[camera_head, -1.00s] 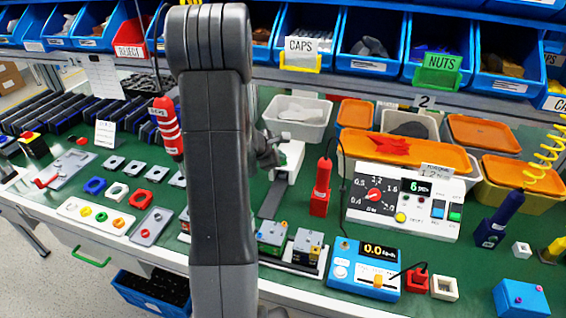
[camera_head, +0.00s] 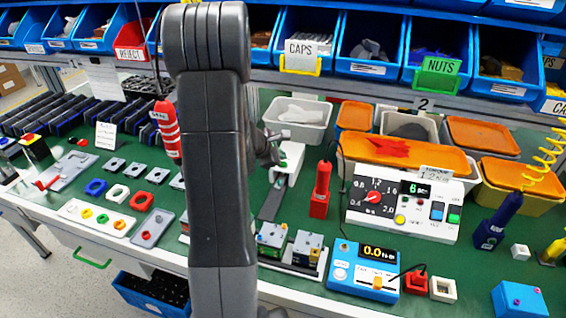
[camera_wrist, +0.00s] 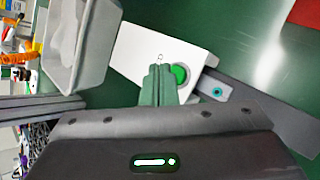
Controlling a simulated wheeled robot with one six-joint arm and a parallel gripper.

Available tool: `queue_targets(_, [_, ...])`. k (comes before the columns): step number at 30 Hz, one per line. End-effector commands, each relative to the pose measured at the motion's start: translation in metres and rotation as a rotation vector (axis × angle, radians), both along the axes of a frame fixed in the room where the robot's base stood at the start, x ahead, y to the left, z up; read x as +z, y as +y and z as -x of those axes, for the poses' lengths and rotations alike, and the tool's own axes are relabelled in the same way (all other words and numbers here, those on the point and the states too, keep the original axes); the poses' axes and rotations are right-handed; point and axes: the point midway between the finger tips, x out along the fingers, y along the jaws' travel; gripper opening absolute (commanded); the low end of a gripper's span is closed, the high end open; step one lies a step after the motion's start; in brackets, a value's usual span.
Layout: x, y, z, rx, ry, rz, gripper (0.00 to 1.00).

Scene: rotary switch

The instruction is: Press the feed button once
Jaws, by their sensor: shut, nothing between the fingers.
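A white feeder box (camera_wrist: 140,48) with a round green button (camera_wrist: 181,75) on its top shows in the wrist view; a grey track runs out from it. My gripper (camera_wrist: 159,70) is shut and empty, its fingertips just left of the green button, over the white top. I cannot tell whether the tips touch the box. In the head view the feeder (camera_head: 291,158) stands behind my arm. My gripper there (camera_head: 272,154) is at its left side, partly hidden by my arm, and the button cannot be made out.
A grey-white bin (camera_wrist: 90,50) stands close beside the feeder, left in the wrist view. A white torque panel (camera_head: 400,205) and a blue meter (camera_head: 362,272) stand further right. Trays lie left of my arm.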

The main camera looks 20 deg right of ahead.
Motion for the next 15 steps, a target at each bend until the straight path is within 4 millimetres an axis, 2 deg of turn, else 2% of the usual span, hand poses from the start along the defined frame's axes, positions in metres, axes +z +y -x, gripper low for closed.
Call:
queue_targets(8, [0.003,0.0,0.0,-0.001,-0.001,0.0,0.0])
queue_targets(15, [0.025,0.0,0.0,0.0,-0.002,0.0,0.0])
